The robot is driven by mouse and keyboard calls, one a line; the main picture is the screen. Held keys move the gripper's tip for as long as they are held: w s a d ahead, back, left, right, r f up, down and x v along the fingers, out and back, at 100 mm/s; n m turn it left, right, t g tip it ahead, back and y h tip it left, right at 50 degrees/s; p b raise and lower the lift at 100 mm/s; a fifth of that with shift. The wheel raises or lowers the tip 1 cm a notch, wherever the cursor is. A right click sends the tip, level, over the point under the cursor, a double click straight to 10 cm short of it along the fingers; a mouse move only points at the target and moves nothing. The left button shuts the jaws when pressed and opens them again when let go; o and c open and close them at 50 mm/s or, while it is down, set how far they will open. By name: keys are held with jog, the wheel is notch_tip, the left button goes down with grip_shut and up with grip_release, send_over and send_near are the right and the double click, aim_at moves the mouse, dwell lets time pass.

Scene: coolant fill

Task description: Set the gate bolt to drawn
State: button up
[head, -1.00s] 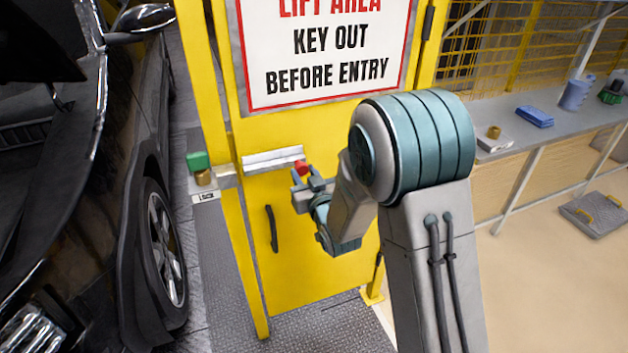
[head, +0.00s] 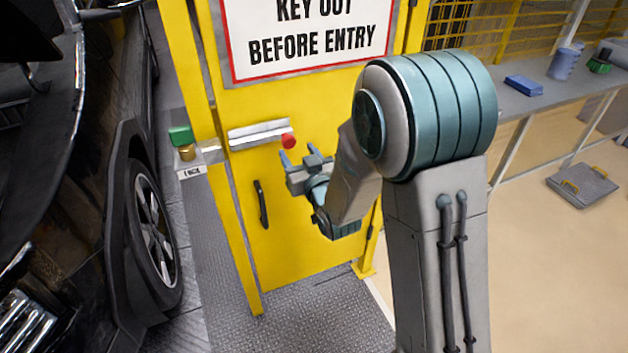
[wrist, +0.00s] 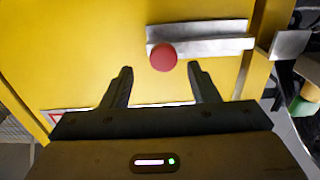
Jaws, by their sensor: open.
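The gate bolt (head: 258,134) is a silver bar housing on the yellow gate (head: 300,230). Its red knob (head: 288,141) sits at the right end, away from the grey keeper (head: 213,152) on the post. In the wrist view the knob (wrist: 163,58) is at the housing's left end, and a gap shows between the housing (wrist: 215,44) and the keeper (wrist: 290,45). No bar is seen bridging that gap. My gripper (head: 297,154) is open and empty, just below and right of the knob. In the wrist view the knob appears between and beyond the spread fingertips (wrist: 159,68).
A green block (head: 181,135) with a brass part stands by the keeper. A black handle (head: 261,204) is lower on the gate. A dark car (head: 100,200) stands close at left. A bench (head: 530,100) with a blue item (head: 524,85) is at right.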

jog(key=b+v, duration=0.5)
jog(key=shift+s+f, duration=0.1)
jog(key=shift+f, duration=0.15)
jog(key=b, duration=0.3)
jog(key=shift+s+d, duration=0.2)
jog(key=shift+s, duration=0.1)
jog(key=shift+r+b+v, duration=0.15)
jog(key=shift+b+v, duration=1)
jog(key=shift+b, duration=0.2)
jog(key=shift+r+b+v, duration=0.15)
jog(key=shift+b+v, duration=1)
jog(key=shift+b, duration=0.15)
jog(key=shift+d, duration=0.1)
